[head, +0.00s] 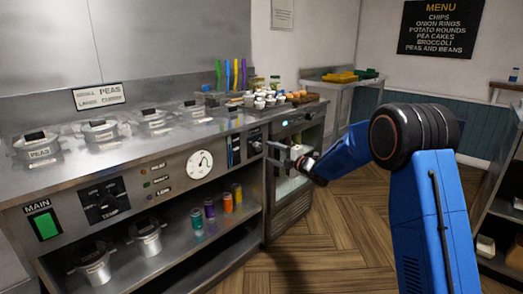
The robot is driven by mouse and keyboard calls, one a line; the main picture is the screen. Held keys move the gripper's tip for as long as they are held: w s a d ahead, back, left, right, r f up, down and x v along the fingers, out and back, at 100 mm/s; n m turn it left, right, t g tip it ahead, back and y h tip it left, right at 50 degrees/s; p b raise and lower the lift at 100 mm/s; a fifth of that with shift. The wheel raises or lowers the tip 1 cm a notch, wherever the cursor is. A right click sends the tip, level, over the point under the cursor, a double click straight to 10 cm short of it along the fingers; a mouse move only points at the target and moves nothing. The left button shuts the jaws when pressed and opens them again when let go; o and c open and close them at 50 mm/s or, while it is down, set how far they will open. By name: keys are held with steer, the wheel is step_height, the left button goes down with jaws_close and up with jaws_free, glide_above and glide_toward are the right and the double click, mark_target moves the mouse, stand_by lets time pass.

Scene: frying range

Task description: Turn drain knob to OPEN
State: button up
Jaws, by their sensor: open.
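My gripper (276,154) is open in the head view. Its fingers point left toward the right end of the steel control panel (215,143), near a small dark control (254,146). I cannot tell whether they touch it. No label reading DRAIN or OPEN is legible, so I cannot tell which control is the drain knob or how it is turned. A dark plate with knobs (103,200), its lower label seemingly TEMP, sits farther left on the panel. A round white gauge (200,164) lies between that plate and my gripper.
A green MAIN switch (46,225) is at the panel's left end. Lidded steel pots (37,149) stand on the counter, and several coloured cans (209,210) on the shelf below. A glass-fronted cabinet (287,187) stands beside my gripper. The wooden floor (325,245) in front is clear.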

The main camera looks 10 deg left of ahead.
mark_target(260, 148)
steer(key=x, duration=0.6)
steer(key=shift+w+a, duration=0.15)
steer(key=shift+a, duration=0.15)
steer(key=c, duration=1.1)
